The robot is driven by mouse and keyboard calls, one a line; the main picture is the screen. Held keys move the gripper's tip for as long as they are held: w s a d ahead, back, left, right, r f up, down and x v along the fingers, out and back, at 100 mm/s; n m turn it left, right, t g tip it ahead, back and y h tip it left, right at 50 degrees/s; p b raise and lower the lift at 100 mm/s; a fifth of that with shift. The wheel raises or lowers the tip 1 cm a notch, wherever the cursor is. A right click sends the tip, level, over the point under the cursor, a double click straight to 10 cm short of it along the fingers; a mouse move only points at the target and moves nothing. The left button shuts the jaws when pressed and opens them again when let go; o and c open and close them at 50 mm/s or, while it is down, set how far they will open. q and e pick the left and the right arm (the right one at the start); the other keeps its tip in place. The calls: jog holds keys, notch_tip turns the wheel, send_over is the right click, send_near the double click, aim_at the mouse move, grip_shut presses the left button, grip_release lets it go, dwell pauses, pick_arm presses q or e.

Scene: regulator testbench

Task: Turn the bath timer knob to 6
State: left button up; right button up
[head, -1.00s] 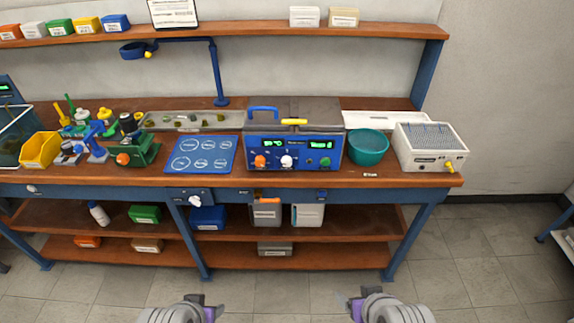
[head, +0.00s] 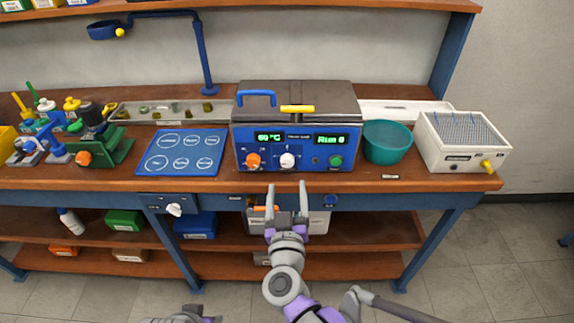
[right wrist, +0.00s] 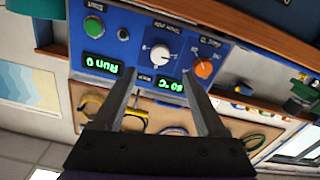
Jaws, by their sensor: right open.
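The blue bath unit (head: 300,130) stands on the bench with its control panel facing me. Its white centre knob (head: 287,160) also shows in the right wrist view (right wrist: 160,53), upside down there, with dial marks around it. An orange knob (head: 253,161) is left of it and a green button (head: 335,161) right of it. The displays read about 60 °C and Run 0. My right gripper (head: 287,190) is open and empty, just in front of the panel, its fingers pointing at the white knob without visible contact. My left gripper (head: 200,315) is partly visible at the bottom edge.
A teal bowl (head: 387,142) and a white box with a yellow tap (head: 465,142) stand right of the bath. A blue mat with circles (head: 180,153) lies left of it. The bench front edge and lower shelf (head: 370,232) are below my right gripper.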

aim_at(287, 164)
jog(key=w, duration=0.9)
jog(key=shift+s, duration=0.1)
grip_shut()
